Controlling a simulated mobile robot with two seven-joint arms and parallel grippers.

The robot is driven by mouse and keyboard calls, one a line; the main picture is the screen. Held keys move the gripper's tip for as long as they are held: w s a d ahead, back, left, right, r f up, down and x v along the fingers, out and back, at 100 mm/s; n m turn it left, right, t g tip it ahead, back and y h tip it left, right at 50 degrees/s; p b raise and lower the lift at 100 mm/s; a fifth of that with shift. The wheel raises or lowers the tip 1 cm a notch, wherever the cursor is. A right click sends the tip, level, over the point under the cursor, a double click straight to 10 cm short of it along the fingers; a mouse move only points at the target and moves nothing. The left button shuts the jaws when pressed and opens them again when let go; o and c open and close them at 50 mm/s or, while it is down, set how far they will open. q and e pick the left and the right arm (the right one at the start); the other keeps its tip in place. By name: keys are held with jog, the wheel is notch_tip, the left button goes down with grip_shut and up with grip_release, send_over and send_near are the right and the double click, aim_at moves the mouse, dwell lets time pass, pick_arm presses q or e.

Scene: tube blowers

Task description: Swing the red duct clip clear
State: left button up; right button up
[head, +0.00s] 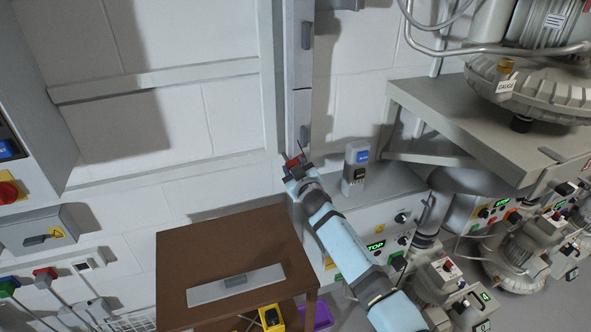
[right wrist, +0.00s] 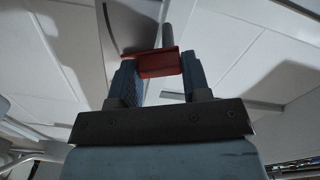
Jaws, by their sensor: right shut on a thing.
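The red duct clip (head: 294,162) sits at the lower end of the grey vertical duct (head: 302,70) on the white wall. My right gripper (head: 298,169) is at the clip, its arm reaching up from the lower right. In the right wrist view the clip (right wrist: 153,63) is a red bracket between the two blue-grey fingers (right wrist: 158,80), and the fingers are shut on it. The clip's far side is partly hidden behind the gripper in the head view. My left gripper is not in view.
A brown table (head: 190,250) with a grey panel (head: 236,284) on it stands below left. A grey cabinet (head: 385,200) with a small grey device (head: 355,168) on top is right of the arm. Machinery fills the far right.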

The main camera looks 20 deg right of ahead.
jog(key=n, duration=0.6)
jog(key=shift+a+r+n, duration=0.15)
jog(key=shift+a+n, duration=0.05)
jog(key=shift+n, duration=0.1)
jog(key=n, duration=0.3)
jog(key=shift+a+b, duration=0.15)
jog(key=shift+b, duration=0.15)
jog(key=shift+a+n, duration=0.1)
jog(key=shift+n, duration=1.7)
jog(key=o, duration=0.9)
jog(key=s, duration=1.4)
jog(key=shift+d+r, duration=0.1)
jog(key=shift+d, duration=0.1)
